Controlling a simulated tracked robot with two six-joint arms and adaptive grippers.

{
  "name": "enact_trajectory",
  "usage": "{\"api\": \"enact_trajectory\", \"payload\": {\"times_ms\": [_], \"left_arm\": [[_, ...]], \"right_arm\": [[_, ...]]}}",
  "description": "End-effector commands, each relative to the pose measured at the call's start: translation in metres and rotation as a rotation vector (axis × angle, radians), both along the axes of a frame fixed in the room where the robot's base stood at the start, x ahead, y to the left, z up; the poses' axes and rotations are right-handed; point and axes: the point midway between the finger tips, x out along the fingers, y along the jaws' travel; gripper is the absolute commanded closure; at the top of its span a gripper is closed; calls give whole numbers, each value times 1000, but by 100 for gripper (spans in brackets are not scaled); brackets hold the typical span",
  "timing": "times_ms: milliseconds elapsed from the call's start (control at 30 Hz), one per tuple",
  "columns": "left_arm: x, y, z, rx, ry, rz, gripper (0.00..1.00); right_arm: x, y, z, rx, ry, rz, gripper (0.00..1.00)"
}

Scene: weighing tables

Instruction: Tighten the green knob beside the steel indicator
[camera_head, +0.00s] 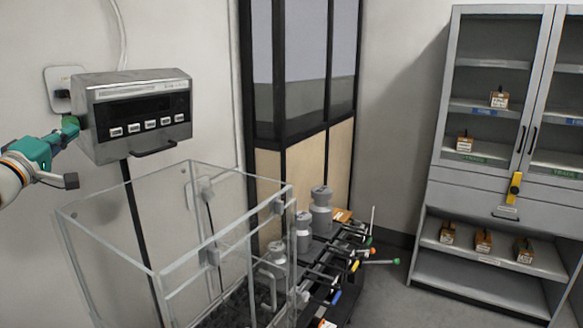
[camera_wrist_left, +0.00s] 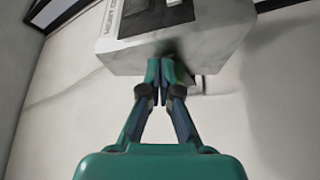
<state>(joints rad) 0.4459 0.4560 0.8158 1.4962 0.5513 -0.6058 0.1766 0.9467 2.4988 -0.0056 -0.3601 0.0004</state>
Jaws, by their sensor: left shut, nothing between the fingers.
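The steel indicator (camera_head: 137,115) is a grey box with a dark display and a row of white buttons, on a black post. The green knob (camera_head: 70,121) shows as a small green shape at its left side. My left gripper (camera_head: 64,132) reaches in from the left, its tips right by the knob. In the left wrist view, the left gripper (camera_wrist_left: 161,68) is shut with its teal fingers together, and its tips meet the underside edge of the indicator (camera_wrist_left: 225,40). The knob cannot be made out there; the fingertips may hide it. My right gripper is not in view.
A clear-walled box (camera_head: 180,278) stands below the indicator. Grey weights (camera_head: 321,215) and dark rods with coloured ends stand to its right. A wall socket (camera_head: 62,90) is behind the indicator. A grey cabinet (camera_head: 478,192) with small boxes stands at the far right.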

Motion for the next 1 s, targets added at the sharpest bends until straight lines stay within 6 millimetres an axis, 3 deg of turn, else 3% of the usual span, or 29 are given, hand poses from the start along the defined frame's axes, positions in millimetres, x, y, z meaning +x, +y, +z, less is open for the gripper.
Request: {"api": "enact_trajectory", "payload": {"times_ms": [1000], "left_arm": [[2, 5, -3, -1, 0, 2, 100]], "right_arm": [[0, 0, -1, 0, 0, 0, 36]]}}
